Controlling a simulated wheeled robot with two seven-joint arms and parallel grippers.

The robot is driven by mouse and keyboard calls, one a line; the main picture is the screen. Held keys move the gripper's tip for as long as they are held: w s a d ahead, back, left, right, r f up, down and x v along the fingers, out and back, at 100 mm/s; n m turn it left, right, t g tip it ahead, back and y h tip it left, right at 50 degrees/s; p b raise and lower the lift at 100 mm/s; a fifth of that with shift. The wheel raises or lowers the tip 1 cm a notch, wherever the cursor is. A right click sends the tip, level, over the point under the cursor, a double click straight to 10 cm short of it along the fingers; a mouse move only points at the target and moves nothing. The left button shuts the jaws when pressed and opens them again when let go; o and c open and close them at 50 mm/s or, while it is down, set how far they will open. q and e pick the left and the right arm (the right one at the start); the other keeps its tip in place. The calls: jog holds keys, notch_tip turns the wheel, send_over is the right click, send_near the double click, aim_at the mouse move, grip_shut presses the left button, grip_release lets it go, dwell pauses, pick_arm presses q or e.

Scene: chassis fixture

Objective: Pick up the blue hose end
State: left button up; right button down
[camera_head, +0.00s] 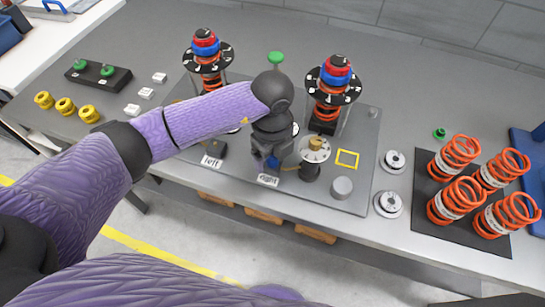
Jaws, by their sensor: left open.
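My left arm reaches in from the left in a purple sleeve, and its black wrist points down over the grey fixture plate (365,145). My left gripper (272,153) is open, low over the front middle of the plate, behind the "right" label (268,180). A small blue piece, the blue hose end (273,162), shows at the gripper's tips, partly hidden by it. I cannot tell whether the fingers touch it. My right gripper is not in view.
Two spring strut towers (333,85) stand on the plate, one on each side of my wrist. A white-topped post (314,150) stands close to the right of my gripper. Orange springs (458,200) on a black mat stand at the far right. Yellow parts (66,106) are at left.

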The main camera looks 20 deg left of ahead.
pick_arm(q)
jog(key=shift+r, duration=0.1)
grip_shut()
